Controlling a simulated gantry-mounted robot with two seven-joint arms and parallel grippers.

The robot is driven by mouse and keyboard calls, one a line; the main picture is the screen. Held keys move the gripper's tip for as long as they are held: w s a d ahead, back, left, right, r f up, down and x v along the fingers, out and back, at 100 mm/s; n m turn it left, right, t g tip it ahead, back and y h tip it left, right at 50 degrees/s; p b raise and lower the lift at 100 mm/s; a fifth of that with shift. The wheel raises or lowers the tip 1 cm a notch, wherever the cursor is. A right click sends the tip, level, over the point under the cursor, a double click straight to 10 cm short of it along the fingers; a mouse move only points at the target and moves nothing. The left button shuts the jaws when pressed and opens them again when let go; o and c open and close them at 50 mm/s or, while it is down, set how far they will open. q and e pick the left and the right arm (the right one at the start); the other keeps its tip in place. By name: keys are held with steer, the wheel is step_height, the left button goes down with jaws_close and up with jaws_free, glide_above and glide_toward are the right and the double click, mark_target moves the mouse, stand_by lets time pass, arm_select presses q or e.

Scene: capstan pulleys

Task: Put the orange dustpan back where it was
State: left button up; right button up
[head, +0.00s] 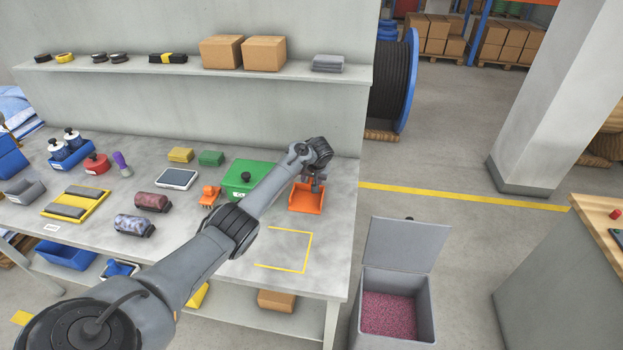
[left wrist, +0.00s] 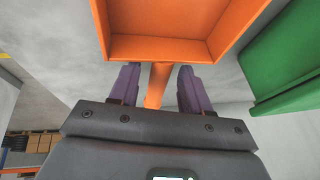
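My left gripper (head: 313,184) is over the dustpan's handle end. In the left wrist view its two purple fingers (left wrist: 157,88) stand apart, one on each side of the handle, with gaps showing. A yellow marked outline (head: 309,252) on the benchtop, nearer than the dustpan, is empty. My right gripper is not in view.
A small orange item (head: 209,196) and dark rolls (head: 152,202) lie further left. A grey bin (head: 427,300) with pinkish contents stands on the floor right of the bench.

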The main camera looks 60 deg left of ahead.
arm_select(q)
steer(key=shift+r, duration=0.15)
steer(key=shift+d+r, duration=0.1)
steer(key=shift+r, duration=0.15)
steer(key=p+v, duration=0.3)
steer(key=v, duration=0.8)
steer(key=shift+r+p, duration=0.2)
steer(key=shift+p, duration=0.2)
steer(key=shift+d, duration=0.1)
